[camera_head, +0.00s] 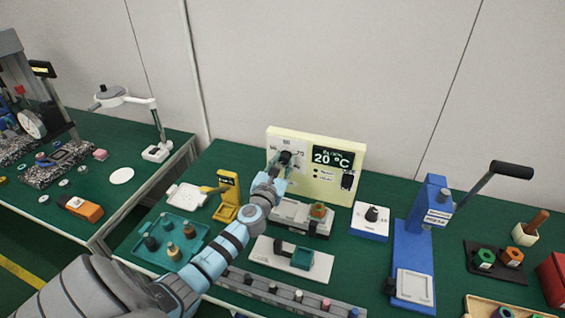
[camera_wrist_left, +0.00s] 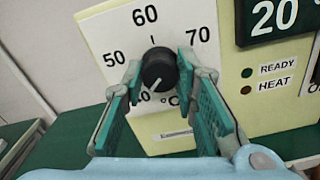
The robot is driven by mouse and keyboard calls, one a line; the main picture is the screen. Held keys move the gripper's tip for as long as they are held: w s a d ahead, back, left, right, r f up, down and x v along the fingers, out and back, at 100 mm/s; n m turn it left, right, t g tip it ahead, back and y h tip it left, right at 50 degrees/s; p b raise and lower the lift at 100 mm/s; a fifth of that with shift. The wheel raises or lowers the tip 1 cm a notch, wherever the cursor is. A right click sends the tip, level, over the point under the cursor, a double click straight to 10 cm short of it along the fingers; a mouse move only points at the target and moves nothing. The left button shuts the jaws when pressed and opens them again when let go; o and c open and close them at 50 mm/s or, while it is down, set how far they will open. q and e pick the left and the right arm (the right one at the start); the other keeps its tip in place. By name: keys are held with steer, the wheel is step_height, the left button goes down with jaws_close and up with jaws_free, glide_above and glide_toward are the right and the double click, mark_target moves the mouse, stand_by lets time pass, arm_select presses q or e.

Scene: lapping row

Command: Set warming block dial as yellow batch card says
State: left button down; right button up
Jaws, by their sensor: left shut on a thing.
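The cream warming block (camera_head: 325,190) stands at the back of the green table, its display (camera_head: 332,159) reading 20 °C. Its black dial (camera_wrist_left: 158,69) sits on a white scale with 50, 60 and 70; a lower-left number is partly hidden. The dial's white mark points down and slightly left, towards that number. My left gripper (camera_head: 281,165) is shut on the dial, with one teal finger on each side in the wrist view (camera_wrist_left: 160,72). I cannot make out a yellow batch card for certain. My right gripper is not in view.
A yellow stand (camera_head: 228,190) is left of my left wrist. A teal tray (camera_head: 205,238) with several small bottles is at front left. A blue-and-white dial box (camera_head: 371,220) and a blue lever press (camera_head: 412,240) stand to the right. READY and HEAT lamps look dark.

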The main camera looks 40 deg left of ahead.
arm_select(q)
steer(key=m+p, duration=0.2)
steer(key=m, duration=0.2)
steer(key=shift+m, duration=0.3)
steer(key=m+p, duration=0.2)
steer(key=m, duration=0.3)
steer(key=m+p, duration=0.1)
steer(key=m, duration=0.4)
steer(key=m+p, duration=0.2)
steer(key=m, duration=0.3)
steer(key=m+p, duration=0.2)
steer(key=m, duration=0.3)
steer(key=shift+m, duration=0.4)
steer(key=m+p, duration=0.1)
steer(key=m, duration=0.3)
steer(key=shift+m, duration=0.3)
steer(key=m+p, duration=0.1)
steer(key=m, duration=0.3)
steer(key=shift+m, duration=0.3)
steer(key=m+p, duration=0.1)
steer(key=m, duration=0.3)
steer(key=shift+m, duration=0.4)
